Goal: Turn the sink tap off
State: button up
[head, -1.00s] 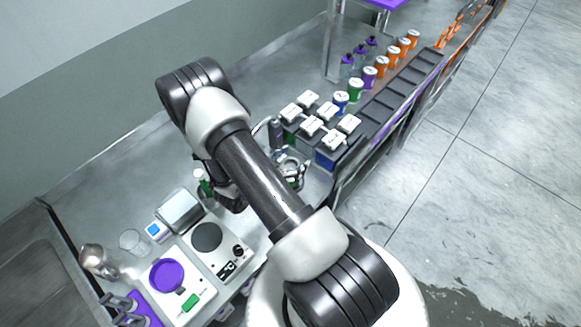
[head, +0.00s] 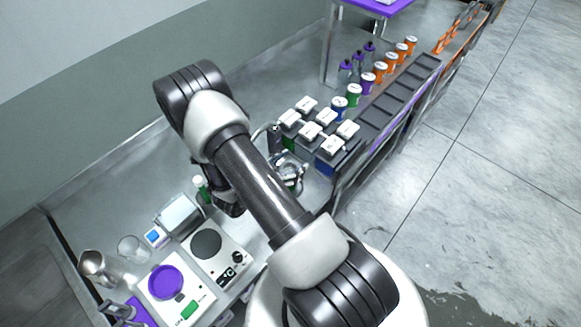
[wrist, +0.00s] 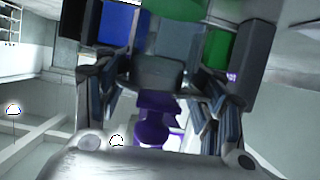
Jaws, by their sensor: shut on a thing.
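The sink tap (head: 275,137) is a grey upright piece with a thin curved spout, beside the lidded containers in the head view. My upper arm covers part of the sink area. My gripper (wrist: 160,82) shows in the wrist view with dark fingers on both sides. A dark grey piece fills the space between the fingertips, and the gripper is shut on it. It appears to be part of the tap, but the exact contact is unclear. In the head view my gripper is mostly hidden behind my arm.
White-lidded containers (head: 318,122) stand close right of the tap. Behind them are several colored cans (head: 380,68). Open floor lies right.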

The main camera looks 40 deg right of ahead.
aim_at(291, 165)
notch_tip(291, 165, up, 19)
jog(key=p, duration=0.3)
jog(key=shift+p, duration=0.3)
jog(key=w+a+n+t+y+b, duration=0.3)
jog(key=w+a+n+t+b, duration=0.45)
jog(key=w, duration=0.75)
jog(key=w+a+n+t+y+b, duration=0.1)
jog(key=a+n+y, duration=0.2)
jog(key=a, duration=0.3)
jog(key=w+a+r+n+t+y+b, duration=0.1)
jog(key=w+a+n+t+y+b, duration=0.1)
jog(key=a, duration=0.4)
jog(key=w+a+r+n+t+y+b, duration=0.1)
jog(key=a+n+t+y, duration=0.1)
jog(key=a+n+y, duration=0.2)
jog(key=shift+w+a+r+n+y, duration=0.15)
jog(key=shift+a+y, duration=0.2)
jog(key=shift+a, duration=0.3)
jog(key=shift+w+a+r+n+y, duration=0.1)
jog(key=shift+a+y, duration=0.25)
jog(key=shift+a, duration=0.25)
